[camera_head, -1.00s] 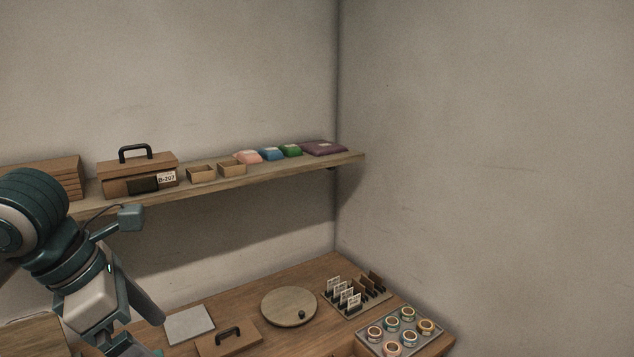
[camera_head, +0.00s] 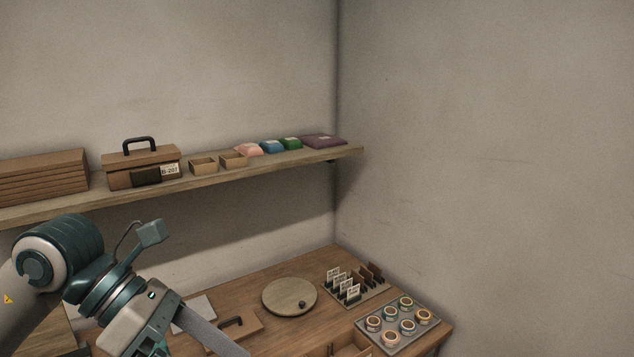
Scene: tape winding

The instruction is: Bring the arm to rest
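My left arm comes in from the left in the head view, with its wrist in front of the workbench (camera_head: 260,270). The wrist is tilted down toward the lower right. A flat grey piece by the wrist reaches to the bottom edge; I cannot tell whether it is a finger or something else. The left fingertips are not clearly visible, so their opening cannot be made out. My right arm and gripper do not show.
On the bench are a round wooden turntable (camera_head: 289,312), a rack of cards (camera_head: 375,292), a tray of tape rolls (camera_head: 428,326), a grey plate (camera_head: 204,303) and a handled wooden lid (camera_head: 247,325). A wall shelf (camera_head: 50,211) above holds a toolbox (camera_head: 112,179), small boxes and coloured packets.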

